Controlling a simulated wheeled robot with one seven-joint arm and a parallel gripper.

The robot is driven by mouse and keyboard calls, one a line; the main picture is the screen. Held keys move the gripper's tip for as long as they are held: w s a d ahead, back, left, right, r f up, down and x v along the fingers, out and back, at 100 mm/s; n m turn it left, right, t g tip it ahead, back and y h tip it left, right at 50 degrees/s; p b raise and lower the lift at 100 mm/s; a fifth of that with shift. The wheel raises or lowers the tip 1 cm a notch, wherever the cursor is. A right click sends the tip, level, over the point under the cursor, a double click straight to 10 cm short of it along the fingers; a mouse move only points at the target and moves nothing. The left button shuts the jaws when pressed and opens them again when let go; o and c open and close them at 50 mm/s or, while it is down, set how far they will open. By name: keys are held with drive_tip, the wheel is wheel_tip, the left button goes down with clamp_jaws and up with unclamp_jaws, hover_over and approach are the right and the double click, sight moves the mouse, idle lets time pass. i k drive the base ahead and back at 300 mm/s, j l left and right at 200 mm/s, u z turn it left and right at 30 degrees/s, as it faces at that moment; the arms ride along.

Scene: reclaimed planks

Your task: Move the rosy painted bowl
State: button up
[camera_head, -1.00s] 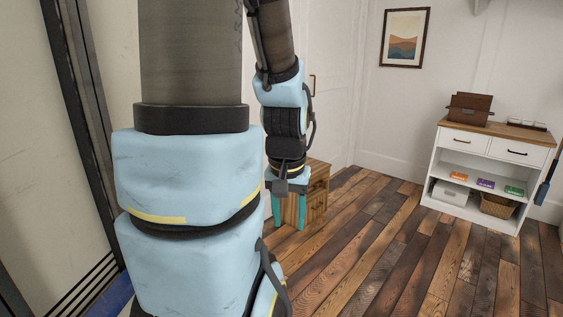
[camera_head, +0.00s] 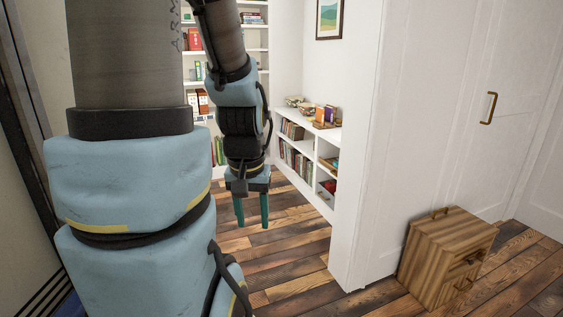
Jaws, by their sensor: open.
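My gripper (camera_head: 252,222) hangs in front of my arm with its two teal fingers apart, open and empty, over the plank floor. I cannot make out the rosy painted bowl for sure. A small reddish item (camera_head: 329,186) sits in a lower cubby of the low white bookcase (camera_head: 318,205), too small to identify. Small bowl-like items (camera_head: 294,101) stand on the bookcase top, far beyond my gripper.
A tall white bookshelf (camera_head: 252,38) stands at the back. A white wall end (camera_head: 360,150) juts out right of the opening. A small wooden cabinet (camera_head: 425,265) stands on the floor by a white door (camera_head: 470,150). Plank floor (camera_head: 285,255) is clear between.

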sight(307, 109)
drive_tip(key=i+u, duration=0.1)
drive_tip(key=i, duration=3.95)
drive_tip(key=i+z, duration=0.1)
drive_tip(key=i, duration=0.5)
drive_tip(key=i+j+z, duration=0.1)
drive_tip(key=i, duration=0.5)
